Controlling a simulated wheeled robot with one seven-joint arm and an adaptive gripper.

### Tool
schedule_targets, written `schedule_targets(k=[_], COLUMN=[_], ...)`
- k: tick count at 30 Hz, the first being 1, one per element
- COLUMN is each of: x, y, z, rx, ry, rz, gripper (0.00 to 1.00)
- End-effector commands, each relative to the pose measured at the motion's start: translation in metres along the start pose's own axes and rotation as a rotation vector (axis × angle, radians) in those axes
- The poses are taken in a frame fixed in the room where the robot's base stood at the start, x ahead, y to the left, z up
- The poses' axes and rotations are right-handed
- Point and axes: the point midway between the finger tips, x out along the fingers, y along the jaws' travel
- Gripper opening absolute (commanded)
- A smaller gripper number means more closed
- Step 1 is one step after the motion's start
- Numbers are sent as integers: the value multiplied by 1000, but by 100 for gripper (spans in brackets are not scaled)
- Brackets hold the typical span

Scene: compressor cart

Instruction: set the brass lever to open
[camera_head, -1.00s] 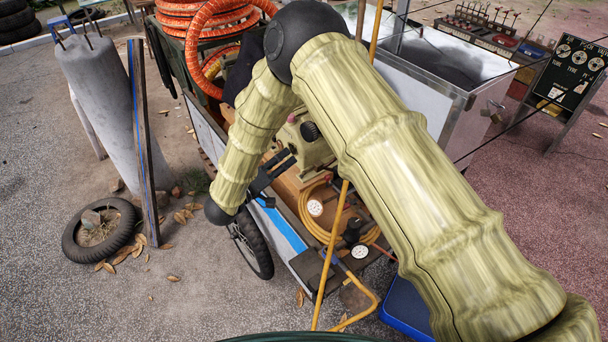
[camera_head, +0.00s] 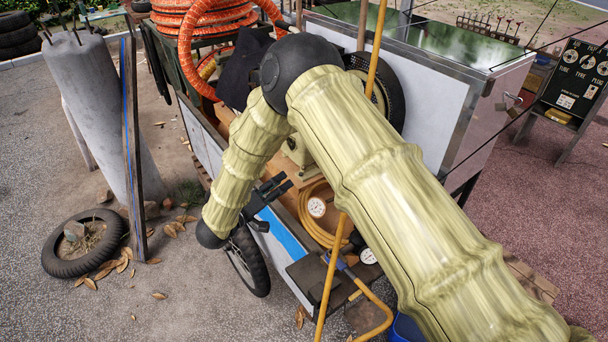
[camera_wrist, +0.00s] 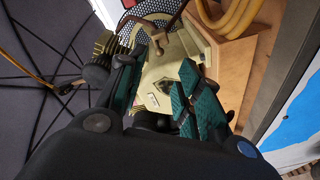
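A brass-coloured lever (camera_wrist: 168,38) with a cross-shaped handle shows in the wrist view, just beyond my fingertips, against the cream compressor body (camera_wrist: 160,75). I cannot read its setting. My gripper (camera_wrist: 160,92) is open, with green-padded fingers spread on either side of the cream body. Nothing shows held between them. In the head view my gripper (camera_head: 268,190) is at the cart's near left side, beside the cream machine (camera_head: 297,152). My own arm hides most of that machine, and I cannot make out the lever there.
A coiled yellow hose (camera_head: 318,222) and gauges (camera_head: 317,207) lie on the cart. A yellow pole (camera_head: 340,235) stands in front. Orange hose coils (camera_head: 205,22) are behind. A large metal box (camera_head: 440,95) is at right. A tyre (camera_head: 85,243) lies on open ground at left.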

Motion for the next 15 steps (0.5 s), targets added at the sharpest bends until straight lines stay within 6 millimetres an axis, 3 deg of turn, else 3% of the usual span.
schedule_targets(k=[5,15], x=[13,66], y=[2,2], z=[-1,-2], rx=[0,0], ry=[0,1], rz=[3,1], gripper=[35,35])
